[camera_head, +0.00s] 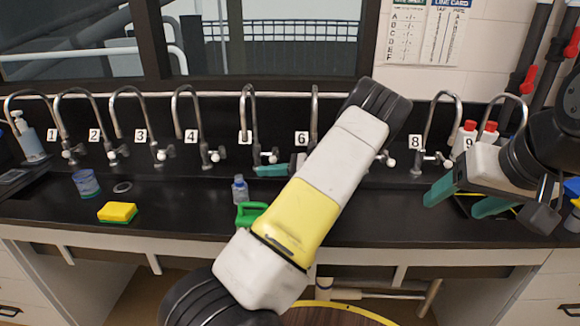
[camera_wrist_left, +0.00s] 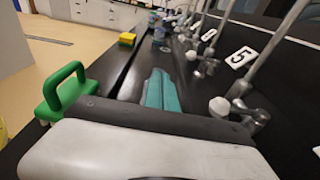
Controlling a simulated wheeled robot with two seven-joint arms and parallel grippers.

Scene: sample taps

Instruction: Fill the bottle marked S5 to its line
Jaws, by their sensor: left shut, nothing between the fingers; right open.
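A small clear bottle (camera_head: 240,190) with a blue-grey top stands on the dark counter in front of tap 5 (camera_head: 251,110). Its marking and any line are too small to read, and I cannot tell its water level. My left gripper (camera_head: 268,171) is shut and empty, low beside the handle of tap 5, mostly hidden by my arm. In the left wrist view its teal fingers (camera_wrist_left: 162,92) lie together, apart from the tap's white knob (camera_wrist_left: 220,106). No water stream is visible. My right gripper (camera_head: 465,198) is open and empty at the right.
A green handled object (camera_head: 248,214) sits at the counter's front edge. A yellow sponge (camera_head: 117,212), a blue cup (camera_head: 86,183) and a soap bottle (camera_head: 28,137) stand left. Red-capped white bottles (camera_head: 467,136) stand back right. Numbered taps line the back.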

